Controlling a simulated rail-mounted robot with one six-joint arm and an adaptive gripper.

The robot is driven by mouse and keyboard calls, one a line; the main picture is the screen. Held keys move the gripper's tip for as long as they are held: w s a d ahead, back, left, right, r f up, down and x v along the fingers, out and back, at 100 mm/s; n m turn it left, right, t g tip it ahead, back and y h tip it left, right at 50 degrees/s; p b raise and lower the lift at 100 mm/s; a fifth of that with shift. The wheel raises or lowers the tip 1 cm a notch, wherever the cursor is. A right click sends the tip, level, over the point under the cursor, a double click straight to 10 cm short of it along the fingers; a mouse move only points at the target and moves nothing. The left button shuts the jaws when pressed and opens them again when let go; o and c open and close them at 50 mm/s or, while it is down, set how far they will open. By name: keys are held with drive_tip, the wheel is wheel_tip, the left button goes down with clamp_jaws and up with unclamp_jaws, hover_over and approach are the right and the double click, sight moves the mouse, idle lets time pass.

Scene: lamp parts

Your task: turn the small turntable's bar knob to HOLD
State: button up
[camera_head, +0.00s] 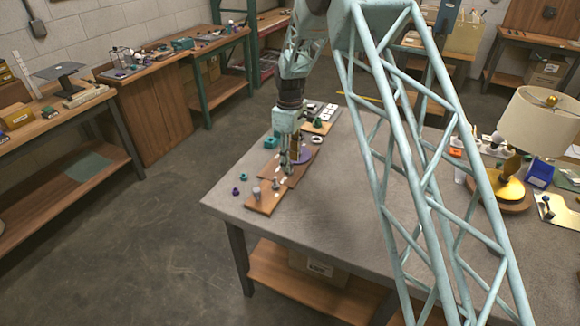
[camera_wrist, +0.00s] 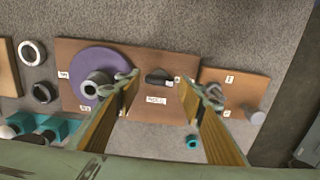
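The small turntable is a wooden board (camera_wrist: 135,58) with a purple disc (camera_wrist: 97,60). The disc also shows in the head view (camera_head: 305,157), partly behind my gripper. A thick grey ring stands on the disc. The black bar knob (camera_wrist: 158,76) lies on the board right of the disc, its bar roughly crosswise in the wrist view. One small white label sits by its right end. Another, which seems to read HOLD (camera_wrist: 156,100), is below it. My gripper (camera_wrist: 169,84) is open above the board, its fingers spread either side of the knob. It points down in the head view (camera_head: 291,165).
A smaller wooden board (camera_wrist: 240,88) with grey parts and labels lies right of the turntable board. A small teal piece (camera_wrist: 193,142) lies below. A lamp (camera_head: 510,185) stands far right.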

drive_tip(key=shift+f, duration=1.35)
drive_tip(key=c, duration=0.6)
